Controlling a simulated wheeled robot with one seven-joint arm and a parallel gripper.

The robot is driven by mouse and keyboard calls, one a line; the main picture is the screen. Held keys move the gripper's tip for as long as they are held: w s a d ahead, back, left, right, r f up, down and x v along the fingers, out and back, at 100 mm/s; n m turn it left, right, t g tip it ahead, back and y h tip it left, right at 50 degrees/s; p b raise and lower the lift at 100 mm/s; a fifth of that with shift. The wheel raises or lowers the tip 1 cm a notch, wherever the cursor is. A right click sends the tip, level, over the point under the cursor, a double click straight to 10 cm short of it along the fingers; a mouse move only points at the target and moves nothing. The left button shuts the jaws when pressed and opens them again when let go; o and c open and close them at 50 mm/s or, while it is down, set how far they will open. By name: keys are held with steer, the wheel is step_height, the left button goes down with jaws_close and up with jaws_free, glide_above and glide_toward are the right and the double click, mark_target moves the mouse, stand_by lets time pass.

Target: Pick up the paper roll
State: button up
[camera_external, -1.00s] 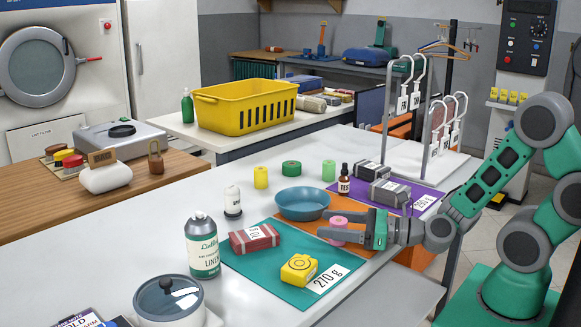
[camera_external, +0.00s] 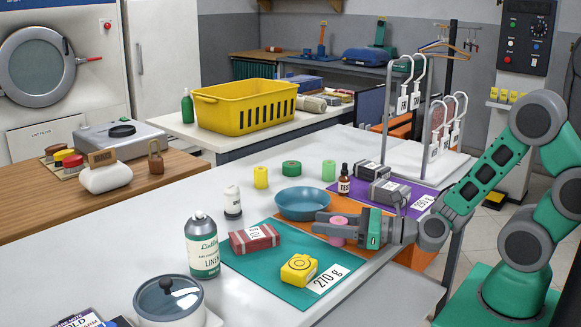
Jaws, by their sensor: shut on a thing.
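The pink paper roll (camera_external: 337,241) stands upright near the front edge of the long white table, by the orange mat. My gripper (camera_external: 330,224) reaches in from the right, low and level, with its fingers on either side of the roll. It is shut on the roll, and the fingers hide part of the roll's side. The roll's top, with a small dark hole, shows between the fingers. I cannot make out a gap under the roll.
A blue bowl (camera_external: 302,204) stands just behind the gripper. A red package (camera_external: 254,239) and a yellow block (camera_external: 299,270) lie on the teal mat (camera_external: 265,276) to the left. Grey packages (camera_external: 389,194) and a dark dropper bottle (camera_external: 344,180) are behind.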

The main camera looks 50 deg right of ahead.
jaws_close()
step_height(320, 180, up, 10)
steer(key=p, duration=0.6)
steer(key=shift+p, duration=0.35)
